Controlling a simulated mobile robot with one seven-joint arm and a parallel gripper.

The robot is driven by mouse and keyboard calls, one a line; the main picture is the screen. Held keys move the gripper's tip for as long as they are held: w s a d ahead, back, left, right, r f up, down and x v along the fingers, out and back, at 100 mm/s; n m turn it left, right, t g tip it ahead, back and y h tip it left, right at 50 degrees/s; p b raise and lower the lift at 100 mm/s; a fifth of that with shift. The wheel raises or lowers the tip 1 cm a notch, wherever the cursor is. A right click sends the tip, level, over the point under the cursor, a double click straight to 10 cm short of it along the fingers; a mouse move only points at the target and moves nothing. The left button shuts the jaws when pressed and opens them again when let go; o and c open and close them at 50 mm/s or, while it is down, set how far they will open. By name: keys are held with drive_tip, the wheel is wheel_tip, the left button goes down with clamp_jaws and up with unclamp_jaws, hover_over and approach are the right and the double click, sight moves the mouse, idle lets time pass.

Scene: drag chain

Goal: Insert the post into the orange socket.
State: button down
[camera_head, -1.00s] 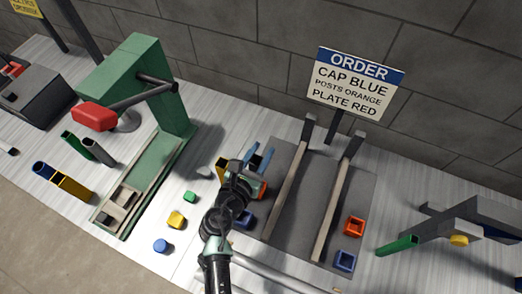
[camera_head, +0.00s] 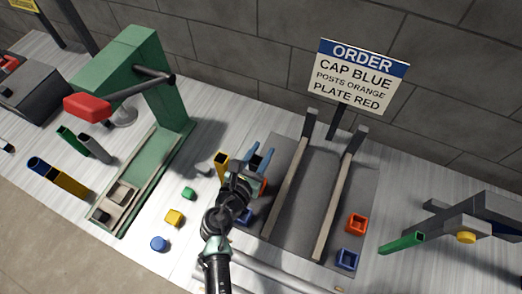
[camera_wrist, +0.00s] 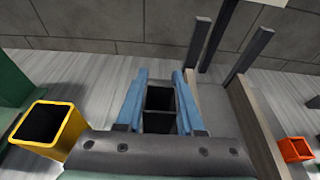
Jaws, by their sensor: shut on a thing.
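My gripper (camera_head: 259,158) has blue fingers and is shut on a dark, hollow, square-sided post. The post shows between the fingers in the wrist view (camera_wrist: 160,101), its open top towards me. Its lower end is hidden. The gripper is left of the left rail in the head view. An orange socket (camera_head: 356,224), square and open at the top, stands right of the right rail. It also shows at the right edge of the wrist view (camera_wrist: 296,149), well apart from the post. Another orange-red part (camera_head: 264,187) is mostly hidden behind my wrist.
A hollow yellow post (camera_head: 221,167) stands just left of my gripper. Two upright-ended rails (camera_head: 288,190) lie on a grey plate. A blue socket (camera_head: 346,260) sits below the orange one. A green press (camera_head: 140,80) stands left, and an order sign (camera_head: 356,78) stands behind.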

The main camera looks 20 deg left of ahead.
drive_tip(key=shift+f, duration=0.35)
drive_tip(key=shift+c, duration=2.2)
unclamp_jaws()
drive_tip(key=shift+s, duration=0.15)
drive_tip(key=b+v, duration=0.1)
drive_tip(key=v, duration=1.1)
drive_tip(key=shift+s+r, duration=0.2)
drive_tip(key=shift+s, duration=0.1)
